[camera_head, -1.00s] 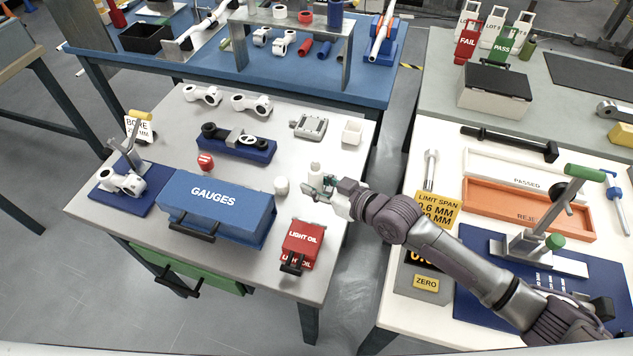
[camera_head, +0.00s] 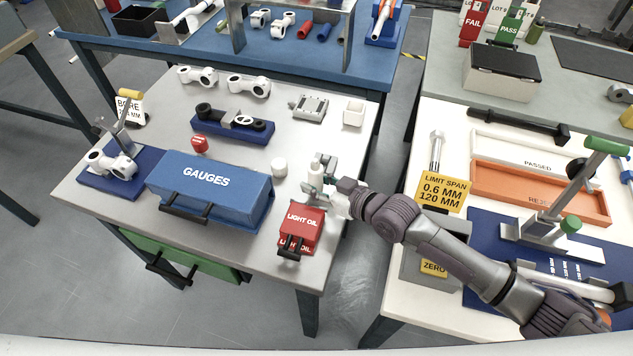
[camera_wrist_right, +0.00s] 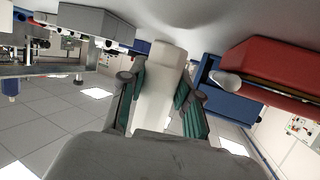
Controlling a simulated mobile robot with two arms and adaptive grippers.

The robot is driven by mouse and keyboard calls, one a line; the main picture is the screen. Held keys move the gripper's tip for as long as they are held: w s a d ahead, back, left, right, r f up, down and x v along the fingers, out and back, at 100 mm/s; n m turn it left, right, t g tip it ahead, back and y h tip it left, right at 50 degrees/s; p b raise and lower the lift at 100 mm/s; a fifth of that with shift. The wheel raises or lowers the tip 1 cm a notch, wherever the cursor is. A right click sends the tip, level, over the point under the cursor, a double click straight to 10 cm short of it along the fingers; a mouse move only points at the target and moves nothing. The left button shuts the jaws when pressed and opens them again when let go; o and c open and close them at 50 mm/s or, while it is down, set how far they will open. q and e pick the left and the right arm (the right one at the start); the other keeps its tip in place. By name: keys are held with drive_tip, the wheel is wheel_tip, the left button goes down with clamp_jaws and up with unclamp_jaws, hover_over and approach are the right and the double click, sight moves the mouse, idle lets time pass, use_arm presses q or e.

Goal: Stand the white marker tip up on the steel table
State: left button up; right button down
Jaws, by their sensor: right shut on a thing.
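The white marker (camera_head: 316,176) is near the right edge of the grey steel table (camera_head: 235,108), between the fingers of my right gripper (camera_head: 318,182). It looks about upright in the head view. In the right wrist view my right gripper (camera_wrist_right: 160,100) is shut on the marker (camera_wrist_right: 158,88), with green-padded fingers on both sides. I cannot tell which end is the tip or whether its lower end touches the table. My left gripper is not in view.
A short white cylinder (camera_head: 279,167) stands left of the marker. A red LIGHT OIL can (camera_head: 301,228) is just in front, and a blue GAUGES box (camera_head: 209,187) is to the left. A white open cup (camera_head: 353,113) stands behind. Bare table lies between these.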

drive_tip(key=shift+f+b, duration=0.6)
drive_tip(key=shift+f, duration=0.1)
drive_tip(key=c, duration=0.7)
unclamp_jaws()
drive_tip(key=shift+c, duration=0.2)
drive_tip(key=v, duration=0.7)
drive_tip(key=shift+s+d+r, duration=0.15)
